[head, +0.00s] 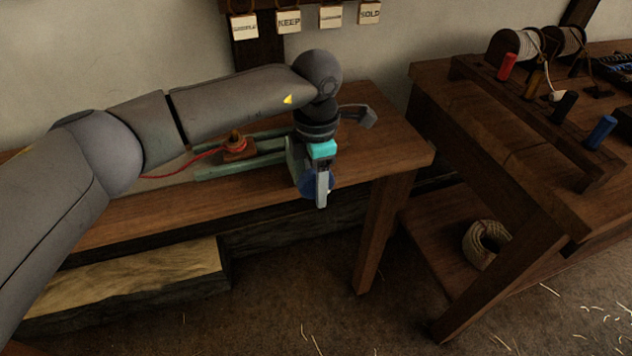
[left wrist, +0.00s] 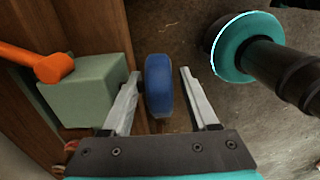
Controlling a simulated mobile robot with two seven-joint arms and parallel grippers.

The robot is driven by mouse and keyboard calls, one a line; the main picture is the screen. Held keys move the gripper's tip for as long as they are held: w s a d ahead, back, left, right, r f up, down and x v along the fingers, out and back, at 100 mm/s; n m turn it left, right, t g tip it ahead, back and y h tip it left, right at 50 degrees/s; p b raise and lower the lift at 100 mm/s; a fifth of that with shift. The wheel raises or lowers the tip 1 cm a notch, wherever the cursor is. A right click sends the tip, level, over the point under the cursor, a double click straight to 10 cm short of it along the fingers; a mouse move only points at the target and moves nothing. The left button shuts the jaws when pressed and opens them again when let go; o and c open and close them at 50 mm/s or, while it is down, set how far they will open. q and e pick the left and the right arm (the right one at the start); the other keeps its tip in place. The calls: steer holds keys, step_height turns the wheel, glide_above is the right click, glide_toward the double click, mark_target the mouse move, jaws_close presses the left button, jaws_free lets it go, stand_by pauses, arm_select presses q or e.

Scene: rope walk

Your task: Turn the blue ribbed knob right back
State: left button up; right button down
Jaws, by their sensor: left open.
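The blue ribbed knob (head: 331,182) is partly hidden behind my left gripper (head: 320,192) at the front edge of the wooden bench. In the left wrist view the knob (left wrist: 158,88) stands between the two pale fingers of my left gripper (left wrist: 160,80). The fingers are open, one on each side of the knob. The left finger is close to it, and a clear gap shows on the right. A pale green block (left wrist: 85,92) is beside the left finger. My right gripper is not in view.
An orange handle (left wrist: 40,62) lies over the green block. On the bench (head: 390,150), a red cord (head: 185,165) runs to a brown block with green rails. A second table (head: 480,120) with coloured pegs stands at right. Floor in front is open.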

arm_select(q)
jaws_close()
stand_by(0.4)
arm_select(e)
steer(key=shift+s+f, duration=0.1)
arm_select(q)
steer(key=shift+t+h+b, duration=0.3)
steer(key=shift+h+b, duration=0.2)
steer(key=shift+h, duration=0.4)
steer(key=shift+f+t+h+b, duration=0.1)
steer(key=shift+t+h+b, duration=0.3)
steer(key=shift+h+b, duration=0.8)
steer(key=shift+t+h+b, duration=0.3)
steer(key=shift+h+b, duration=0.6)
steer(key=shift+b, duration=0.15)
steer(key=shift+h+b, duration=0.4)
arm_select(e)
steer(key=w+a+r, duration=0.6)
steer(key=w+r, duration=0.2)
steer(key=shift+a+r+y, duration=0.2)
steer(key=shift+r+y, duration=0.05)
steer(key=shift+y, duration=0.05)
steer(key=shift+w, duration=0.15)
